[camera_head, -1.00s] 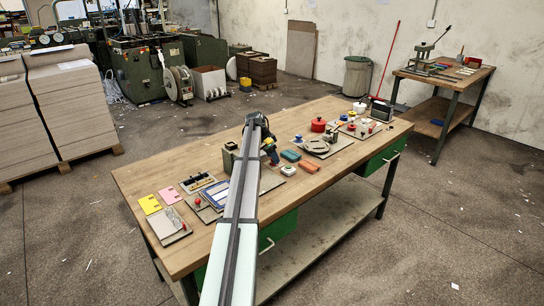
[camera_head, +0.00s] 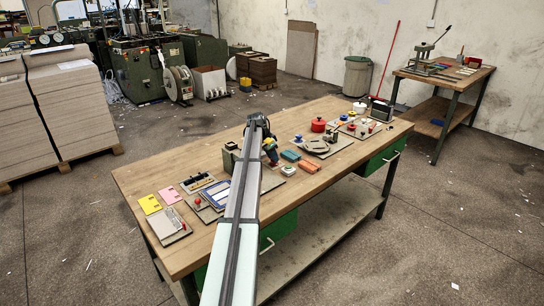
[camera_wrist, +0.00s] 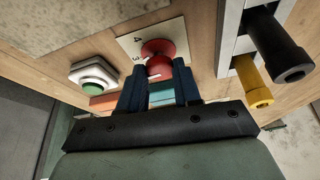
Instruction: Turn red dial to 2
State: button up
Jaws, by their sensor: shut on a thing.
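In the wrist view the red dial (camera_wrist: 158,47) is round and sits on a white plate marked with a 4 and a 3; its other numbers are hidden or out of view. My gripper (camera_wrist: 158,72) has its two blue fingers shut on the red dial, one on each side. A small pale mark shows on the dial between the fingers, but I cannot tell which number it points at. In the head view my gripper (camera_head: 270,158) is low over the middle of the bench, and my arm hides the dial.
In the wrist view a green button (camera_wrist: 93,88) in a white housing is left of the dial. A yellow handle (camera_wrist: 253,85) and a black handle (camera_wrist: 281,50) stand close on the right. Teal (camera_head: 290,155) and orange (camera_head: 309,166) blocks lie right of my gripper on the wooden bench (camera_head: 345,170).

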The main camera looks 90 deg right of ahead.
jog(key=shift+n+t+h, duration=0.3)
jog(key=shift+n, duration=0.5)
jog(key=o, duration=1.1)
jog(key=shift+c, duration=0.2)
